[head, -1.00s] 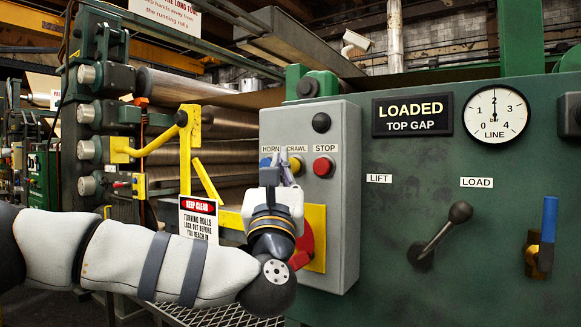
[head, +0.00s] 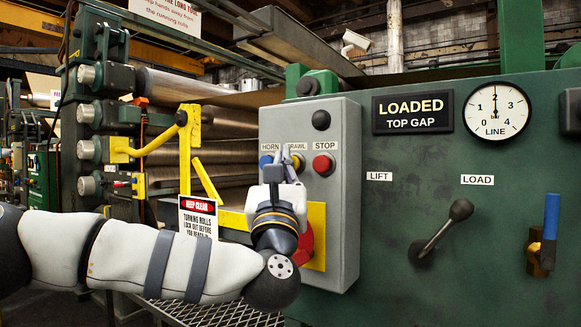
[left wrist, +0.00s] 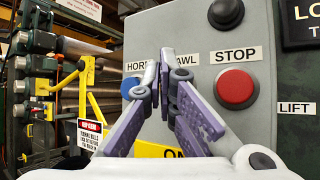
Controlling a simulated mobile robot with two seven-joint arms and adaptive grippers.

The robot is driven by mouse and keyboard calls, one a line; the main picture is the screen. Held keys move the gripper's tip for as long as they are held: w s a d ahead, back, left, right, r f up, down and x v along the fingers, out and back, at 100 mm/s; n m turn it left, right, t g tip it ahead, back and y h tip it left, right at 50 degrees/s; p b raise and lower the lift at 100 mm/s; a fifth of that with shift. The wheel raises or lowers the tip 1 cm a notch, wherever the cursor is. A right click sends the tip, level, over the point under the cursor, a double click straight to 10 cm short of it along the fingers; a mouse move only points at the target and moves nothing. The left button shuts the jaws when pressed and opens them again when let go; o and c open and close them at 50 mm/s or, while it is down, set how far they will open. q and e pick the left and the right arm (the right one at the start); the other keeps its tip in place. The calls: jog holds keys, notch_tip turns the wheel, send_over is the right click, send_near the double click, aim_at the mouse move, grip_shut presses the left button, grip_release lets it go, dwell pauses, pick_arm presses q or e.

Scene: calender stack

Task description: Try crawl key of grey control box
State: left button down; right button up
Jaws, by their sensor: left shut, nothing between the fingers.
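The grey control box (head: 343,220) carries a row of buttons. The crawl key (head: 298,162) is yellow and sits between the blue horn button (head: 265,162) and the red stop button (head: 323,165). My left gripper (head: 286,155) is shut and empty, its fingertips in front of the crawl key and covering part of it and its label. In the left wrist view my left gripper (left wrist: 165,68) hides the crawl key, with the stop button (left wrist: 236,88) to the right. I cannot tell whether the tips touch the key. My right gripper is not in view.
A black knob (head: 321,121) sits above the stop button. A red switch on a yellow plate (head: 317,225) is low on the box, partly behind my wrist. A yellow guard bar (head: 187,150) and rolls stand left; a lever (head: 440,232) is right.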

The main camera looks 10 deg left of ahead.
pick_arm(q)
jog(key=shift+w+d, duration=0.2)
jog(key=shift+w, duration=0.25)
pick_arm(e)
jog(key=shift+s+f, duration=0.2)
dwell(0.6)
pick_arm(q)
jog(key=shift+s+r, duration=0.1)
jog(key=shift+s, duration=0.05)
jog(key=shift+s+a, duration=0.35)
jog(key=shift+s, duration=0.4)
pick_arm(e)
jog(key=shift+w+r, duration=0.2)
pick_arm(q)
jog(key=s, duration=0.1)
jog(key=s+a, duration=0.1)
jog(key=s, duration=0.1)
jog(key=s+p, duration=0.1)
jog(key=shift+s+a, duration=0.35)
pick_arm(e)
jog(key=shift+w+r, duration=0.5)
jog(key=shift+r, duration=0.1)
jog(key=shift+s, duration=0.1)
